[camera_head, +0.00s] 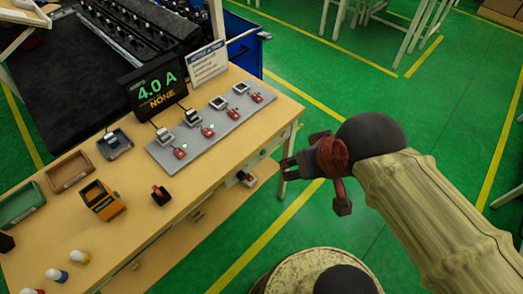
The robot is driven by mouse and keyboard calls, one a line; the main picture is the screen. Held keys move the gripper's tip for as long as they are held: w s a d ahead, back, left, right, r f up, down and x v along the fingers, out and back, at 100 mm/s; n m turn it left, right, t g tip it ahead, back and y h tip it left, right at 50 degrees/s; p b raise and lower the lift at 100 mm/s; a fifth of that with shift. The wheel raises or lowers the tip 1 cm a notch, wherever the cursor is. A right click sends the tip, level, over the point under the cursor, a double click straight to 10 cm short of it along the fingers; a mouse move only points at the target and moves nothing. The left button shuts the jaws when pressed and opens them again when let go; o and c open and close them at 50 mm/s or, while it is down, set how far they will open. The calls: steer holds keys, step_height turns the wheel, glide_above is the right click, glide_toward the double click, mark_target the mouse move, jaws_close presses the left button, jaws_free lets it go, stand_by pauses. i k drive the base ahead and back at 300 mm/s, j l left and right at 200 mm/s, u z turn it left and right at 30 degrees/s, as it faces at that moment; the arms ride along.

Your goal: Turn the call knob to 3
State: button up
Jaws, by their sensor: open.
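A small pale box with a dark knob (246,179) is mounted on the front side of the wooden bench, below the top; it looks like the call knob. Its numbers and setting are too small to read. My gripper (287,170) is open and empty, just to the right of the bench's right corner, with its fingers pointing left toward the bench. It is apart from the knob, with a clear gap between them.
On the bench top (215,185) are a grey plate (157,151) with several red-tagged devices, a display (153,87) reading "4.0 A NONE", a sign (207,64), trays, an orange device (102,200), a red-and-black item (160,194) and several small bottles.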

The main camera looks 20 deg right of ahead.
mark_target(241, 175)
steer(key=k+j+z, duration=0.2)
steer(key=k+j, duration=0.5)
